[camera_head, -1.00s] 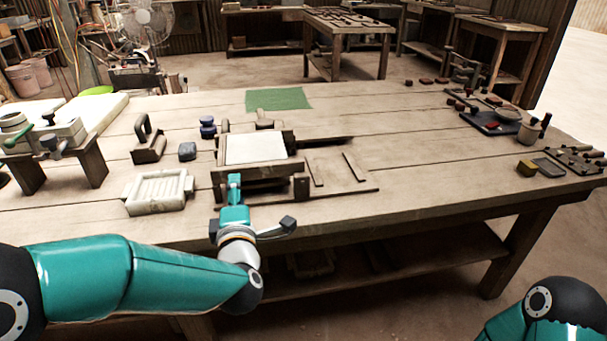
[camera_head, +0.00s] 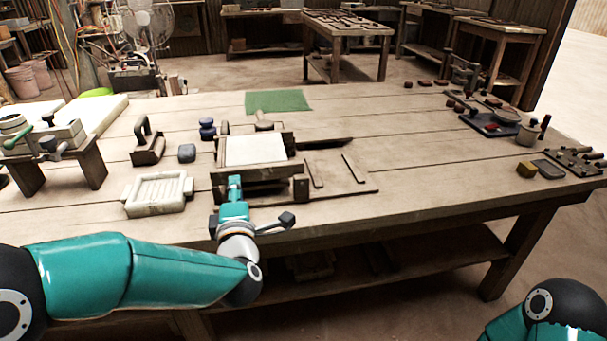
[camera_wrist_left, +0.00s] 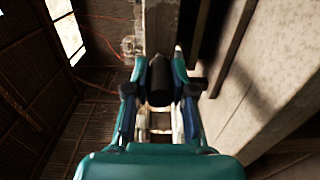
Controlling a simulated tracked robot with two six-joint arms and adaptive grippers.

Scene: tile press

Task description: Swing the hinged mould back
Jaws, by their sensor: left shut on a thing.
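The hinged mould (camera_head: 265,173) is a dark wooden frame on its board at the table's near middle. A pale rectangular sheet or panel (camera_head: 255,149) shows within it. My left gripper (camera_head: 235,183) is at the mould's near side, left of its middle. In the left wrist view my left gripper (camera_wrist_left: 161,88) is shut on a dark cylindrical handle (camera_wrist_left: 160,78) between its fingers. The gripper hides part of the mould's near edge. Of my right arm only a part shows at the bottom right; its gripper is out of view.
A green cloth (camera_head: 278,100) lies behind.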

